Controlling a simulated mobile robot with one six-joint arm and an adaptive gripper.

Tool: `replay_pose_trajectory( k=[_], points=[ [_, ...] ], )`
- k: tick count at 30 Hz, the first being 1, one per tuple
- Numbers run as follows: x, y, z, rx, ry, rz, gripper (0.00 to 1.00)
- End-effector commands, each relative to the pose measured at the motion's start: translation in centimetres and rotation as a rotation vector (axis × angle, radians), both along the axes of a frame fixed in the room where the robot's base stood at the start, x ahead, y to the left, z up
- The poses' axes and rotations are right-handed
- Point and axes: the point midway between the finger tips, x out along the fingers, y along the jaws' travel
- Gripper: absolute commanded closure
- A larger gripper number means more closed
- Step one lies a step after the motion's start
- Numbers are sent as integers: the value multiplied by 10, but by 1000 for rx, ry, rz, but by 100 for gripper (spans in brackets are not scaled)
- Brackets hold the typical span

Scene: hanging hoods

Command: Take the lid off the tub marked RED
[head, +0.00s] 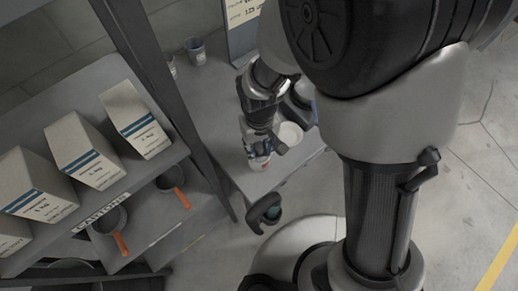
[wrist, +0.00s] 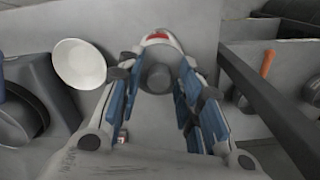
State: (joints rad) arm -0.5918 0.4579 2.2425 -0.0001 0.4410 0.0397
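My gripper (head: 264,140) points down over the grey tabletop. In the wrist view its blue-padded fingers (wrist: 156,72) stand apart. A white container with a red mark (head: 259,161) is at the fingertips in the head view, partly hidden by them. In the wrist view its white rim with red (wrist: 160,37) shows beyond the fingertips, and a round grey part (wrist: 155,78) lies between them. I cannot read any word on it, or tell whether the fingers touch it. A white round disc or dish (head: 290,134) lies beside the gripper; it also shows in the wrist view (wrist: 79,64).
A dark grey post (head: 170,95) stands left of the tabletop (head: 225,165). Beyond it, shelves hold cartons (head: 138,120) and pans with orange handles (head: 173,187). A dark bin-like object (wrist: 35,90) is near the dish.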

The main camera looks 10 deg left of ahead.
Motion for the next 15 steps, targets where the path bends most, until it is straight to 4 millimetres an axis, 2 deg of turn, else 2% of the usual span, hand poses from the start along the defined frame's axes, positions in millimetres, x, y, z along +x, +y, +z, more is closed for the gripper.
replay_pose_trajectory(
  k=[1,10,15],
  points=[
    [0,0,0,0,0,0,73],
    [0,0,0,0,0,0,93],
    [0,0,0,0,0,0,94]
  ],
)
